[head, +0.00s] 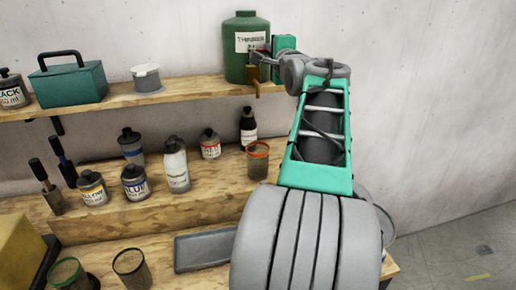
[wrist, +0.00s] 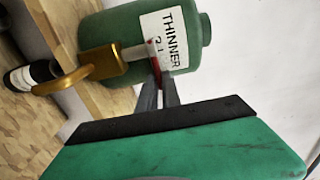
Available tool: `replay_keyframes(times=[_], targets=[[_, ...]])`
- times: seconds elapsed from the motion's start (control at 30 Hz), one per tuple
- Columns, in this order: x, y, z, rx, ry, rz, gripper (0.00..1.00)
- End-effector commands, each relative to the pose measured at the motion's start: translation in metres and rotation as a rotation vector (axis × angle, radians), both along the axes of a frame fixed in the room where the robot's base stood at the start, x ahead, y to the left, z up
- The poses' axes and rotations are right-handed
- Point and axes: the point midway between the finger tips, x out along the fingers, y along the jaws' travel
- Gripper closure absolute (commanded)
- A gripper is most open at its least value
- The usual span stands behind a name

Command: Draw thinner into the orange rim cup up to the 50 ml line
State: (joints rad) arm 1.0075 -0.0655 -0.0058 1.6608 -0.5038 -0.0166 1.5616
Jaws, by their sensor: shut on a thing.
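A green thinner jug (head: 235,66) stands on the upper shelf, its label also readable in the wrist view (wrist: 197,22). A brass tap (wrist: 100,62) on its front has its spout past the shelf edge; it shows small in the head view (head: 257,87). My gripper (wrist: 156,80) is shut on the tap's red lever (wrist: 154,52); the fingertips hide part of it. In the head view my gripper (head: 257,56) is at the jug's lower front. The orange rim cup (head: 258,164) stands upright on the lower step, roughly under the spout. I cannot make out its liquid level.
Several paint bottles, including a white one (head: 176,166) and a black one (head: 247,128), stand left of and behind the cup. A teal toolbox (head: 70,84) and white-lidded tub (head: 147,80) share the upper shelf (head: 190,90). A grey tray (head: 203,252) lies lower down.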

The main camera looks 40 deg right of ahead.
Motion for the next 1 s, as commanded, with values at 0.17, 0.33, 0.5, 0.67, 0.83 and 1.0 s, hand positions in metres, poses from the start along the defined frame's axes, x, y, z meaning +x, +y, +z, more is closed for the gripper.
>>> replay_keyframes(times=[0.17,0.33,0.5,0.67,0.83,1.0], targets=[[0.0001,-0.0006,-0.0002,0.000,0.001,0.003,1.00],[0.0011,-0.0030,0.0015,0.000,0.001,0.041,1.00],[0.0027,-0.0041,0.0014,0.001,0.000,0.082,1.00],[0.0040,-0.0050,0.0006,0.001,0.000,0.113,1.00],[0.0042,-0.0045,-0.0003,0.000,0.000,0.124,1.00],[0.0042,-0.0045,-0.0004,0.000,0.001,0.123,1.00]])
